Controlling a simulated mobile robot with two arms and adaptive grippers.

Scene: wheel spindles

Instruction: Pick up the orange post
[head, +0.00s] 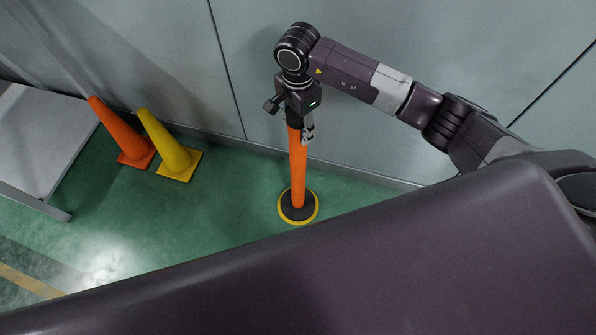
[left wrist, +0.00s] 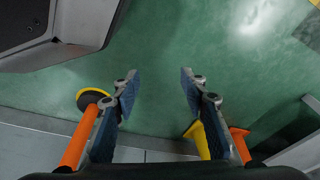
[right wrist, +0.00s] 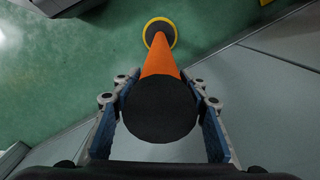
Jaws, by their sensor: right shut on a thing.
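The orange post (head: 298,170) stands upright on a round black base with a yellow rim (head: 298,207), near the wall. My right gripper (head: 300,120) is at the top of the post. In the right wrist view, the fingers of my right gripper (right wrist: 160,100) are on both sides of the post (right wrist: 160,58), shut on it just below its black cap (right wrist: 160,110). My left gripper (left wrist: 160,90) is open and empty in the left wrist view. The post (left wrist: 78,143) also shows there, to the left of the fingers.
An orange cone (head: 122,133) and a yellow cone (head: 168,147) stand on the green floor left of the post. A grey table (head: 40,140) is at the far left. The grey wall (head: 250,60) is close behind the post.

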